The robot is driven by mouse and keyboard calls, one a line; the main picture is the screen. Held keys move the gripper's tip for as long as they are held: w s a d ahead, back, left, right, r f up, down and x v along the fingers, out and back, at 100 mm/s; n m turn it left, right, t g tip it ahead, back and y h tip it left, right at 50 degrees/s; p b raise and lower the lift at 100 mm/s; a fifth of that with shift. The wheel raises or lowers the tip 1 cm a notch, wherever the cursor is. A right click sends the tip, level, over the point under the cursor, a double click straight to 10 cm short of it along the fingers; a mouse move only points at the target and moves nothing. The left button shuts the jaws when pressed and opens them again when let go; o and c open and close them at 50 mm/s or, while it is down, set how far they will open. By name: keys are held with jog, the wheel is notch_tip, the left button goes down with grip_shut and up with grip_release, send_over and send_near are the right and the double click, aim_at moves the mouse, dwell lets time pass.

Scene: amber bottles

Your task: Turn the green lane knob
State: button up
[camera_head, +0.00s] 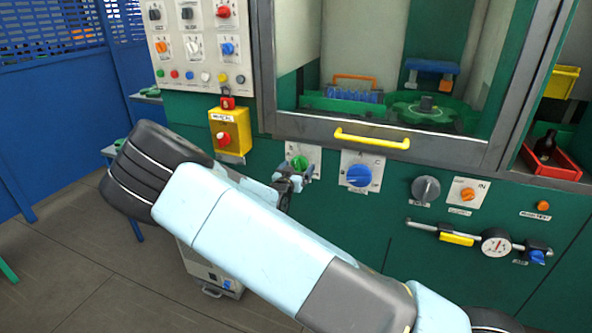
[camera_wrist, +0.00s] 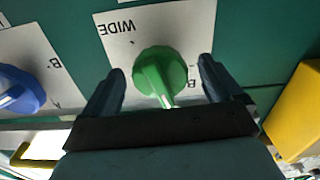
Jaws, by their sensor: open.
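The green lane knob (camera_head: 299,162) sits on a white plate on the front of the green machine. In the wrist view the green knob (camera_wrist: 160,74) is round with a pale pointer, on a plate marked "WIDE". The pointer is directed toward the bottom of that picture. My gripper (camera_wrist: 160,85) is open, with one dark finger on each side of the knob and a gap to each. In the head view my gripper (camera_head: 292,180) is at the knob's plate, partly hidden by my own arm. I cannot tell how deep the fingers reach around the knob.
A blue knob (camera_head: 359,175) is right of the green one, and a yellow box with a red button (camera_head: 229,136) is left. A yellow door handle (camera_head: 372,138) juts out above. A grey knob (camera_head: 426,189) and a dial gauge (camera_head: 496,242) are farther right.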

jog(key=shift+c, duration=0.2)
jog(key=c, duration=0.9)
jog(key=shift+a, duration=0.25)
jog(key=shift+c, duration=0.5)
jog(key=shift+d, duration=0.2)
jog(key=shift+n, duration=2.9)
jog(key=shift+a, duration=0.1)
jog(key=o, duration=0.8)
jog(key=shift+o, duration=1.2)
